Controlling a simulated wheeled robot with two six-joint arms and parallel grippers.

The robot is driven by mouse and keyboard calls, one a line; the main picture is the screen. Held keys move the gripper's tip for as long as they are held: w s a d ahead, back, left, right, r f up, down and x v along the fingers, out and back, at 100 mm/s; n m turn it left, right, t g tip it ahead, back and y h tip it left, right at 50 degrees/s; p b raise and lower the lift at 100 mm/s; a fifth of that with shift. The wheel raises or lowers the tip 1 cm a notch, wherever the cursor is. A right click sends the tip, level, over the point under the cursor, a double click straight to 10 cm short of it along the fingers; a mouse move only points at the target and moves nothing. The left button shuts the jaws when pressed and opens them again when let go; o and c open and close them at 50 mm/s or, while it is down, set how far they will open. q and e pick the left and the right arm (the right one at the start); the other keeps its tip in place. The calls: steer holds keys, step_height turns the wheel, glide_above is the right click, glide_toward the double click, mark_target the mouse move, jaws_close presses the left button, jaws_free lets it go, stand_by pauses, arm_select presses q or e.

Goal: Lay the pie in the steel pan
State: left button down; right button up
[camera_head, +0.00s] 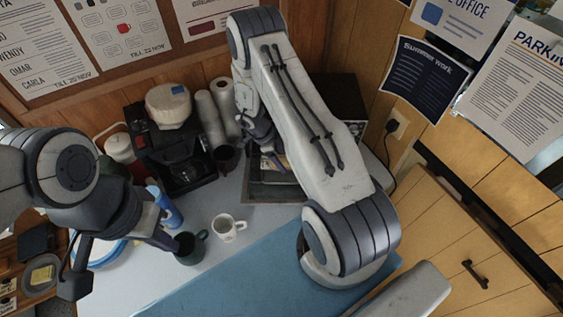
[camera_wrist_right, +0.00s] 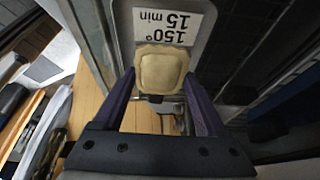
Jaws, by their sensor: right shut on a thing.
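My right gripper (camera_wrist_right: 160,76) is shut on the pie (camera_wrist_right: 162,70), a pale, squarish pastry with a crimped edge held between its fingertips. I cannot tell whether the pie touches the pan.
The dark green mug (camera_head: 190,248) and a white mug (camera_head: 228,228) stand on the table in front of the pan. A coffee machine (camera_head: 170,140) stands at the back left, beside white rolls (camera_head: 210,118). A blue mat (camera_head: 235,275) lies clear in front. A white label (camera_wrist_right: 160,22) shows behind the pie.

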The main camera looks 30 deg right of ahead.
mark_target(268, 162)
step_height(268, 162, down, 2)
steer(key=shift+f+p, duration=0.1)
steer(key=shift+p, duration=0.3)
steer(key=shift+f, duration=0.25)
steer(key=shift+f, duration=0.1)
steer(key=shift+f, duration=0.1)
steer(key=o, duration=1.4)
steer(key=shift+r, duration=0.25)
steer(key=shift+w+a+r, duration=0.1)
steer(key=shift+a+r, duration=0.05)
steer(key=shift+r, duration=0.05)
steer(key=b+v, duration=0.3)
steer(key=v, duration=0.8)
steer(key=shift+r, duration=0.2)
